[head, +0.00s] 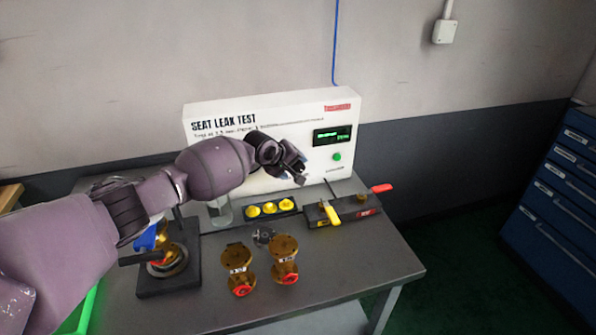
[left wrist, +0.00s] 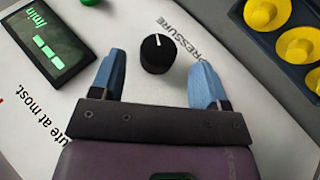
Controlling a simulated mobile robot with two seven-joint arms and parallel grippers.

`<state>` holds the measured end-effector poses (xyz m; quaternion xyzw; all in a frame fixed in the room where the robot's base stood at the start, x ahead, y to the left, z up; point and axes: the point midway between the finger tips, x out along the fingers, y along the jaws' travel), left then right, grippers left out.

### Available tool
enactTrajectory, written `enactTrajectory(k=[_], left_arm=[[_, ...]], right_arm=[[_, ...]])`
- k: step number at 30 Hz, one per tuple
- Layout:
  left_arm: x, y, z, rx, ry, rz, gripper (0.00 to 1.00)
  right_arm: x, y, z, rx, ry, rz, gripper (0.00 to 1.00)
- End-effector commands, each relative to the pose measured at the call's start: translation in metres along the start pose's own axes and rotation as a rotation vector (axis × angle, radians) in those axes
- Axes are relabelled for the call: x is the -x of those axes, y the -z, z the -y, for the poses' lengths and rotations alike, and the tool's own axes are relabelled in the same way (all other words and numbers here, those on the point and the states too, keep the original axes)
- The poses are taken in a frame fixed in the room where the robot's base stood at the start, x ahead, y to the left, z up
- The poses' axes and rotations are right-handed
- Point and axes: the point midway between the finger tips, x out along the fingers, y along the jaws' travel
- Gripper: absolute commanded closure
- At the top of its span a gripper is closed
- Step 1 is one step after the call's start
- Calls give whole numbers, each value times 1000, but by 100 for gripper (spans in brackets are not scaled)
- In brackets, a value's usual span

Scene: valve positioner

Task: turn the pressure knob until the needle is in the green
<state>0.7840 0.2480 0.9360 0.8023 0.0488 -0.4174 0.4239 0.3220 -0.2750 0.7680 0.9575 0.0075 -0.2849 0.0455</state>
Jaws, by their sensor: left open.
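The black pressure knob (left wrist: 157,54) with a white pointer line sits on the white panel, beside the printed word PRESSURE, in the left wrist view. My left gripper (left wrist: 157,80) is open, with its two blue fingers on either side of and short of the knob. In the head view my left gripper (head: 297,172) is in front of the lower part of the SEAT LEAK TEST panel (head: 215,145) and hides the knob. A dark display (head: 332,135) with green text is on the panel; it also shows in the left wrist view (left wrist: 45,40). No needle can be made out.
A green button (head: 337,157) is below the display. A tray of yellow caps (head: 269,208) and a fixture with yellow (head: 332,214) and red (head: 381,188) handles stand before the panel. Brass valves (head: 285,262) stand on the grey table (head: 355,262). Its front right is clear.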

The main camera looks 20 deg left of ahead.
Motion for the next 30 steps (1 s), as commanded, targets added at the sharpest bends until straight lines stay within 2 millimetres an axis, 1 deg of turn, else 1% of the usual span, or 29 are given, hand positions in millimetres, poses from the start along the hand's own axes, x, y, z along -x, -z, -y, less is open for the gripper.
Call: enactTrajectory(k=[1,3,7,12,20,27,30], left_arm=[[-10,-2,2,1,2,2,31],[-19,-2,2,1,2,1,31],[-30,-1,2,0,1,1,31],[-35,0,0,-1,-1,0,31],[-35,0,-1,-1,-1,-1,31],[-35,0,0,-1,-1,-1,68],[-35,0,0,-1,0,-1,81]], right_arm=[[-3,-5,1,1,1,4,39],[-5,-10,1,1,2,8,39],[-7,-16,2,2,3,18,39],[-8,-19,1,4,3,23,39],[-6,-19,1,3,2,23,39],[-4,-21,1,2,1,27,39],[-4,-21,1,2,1,27,39]])
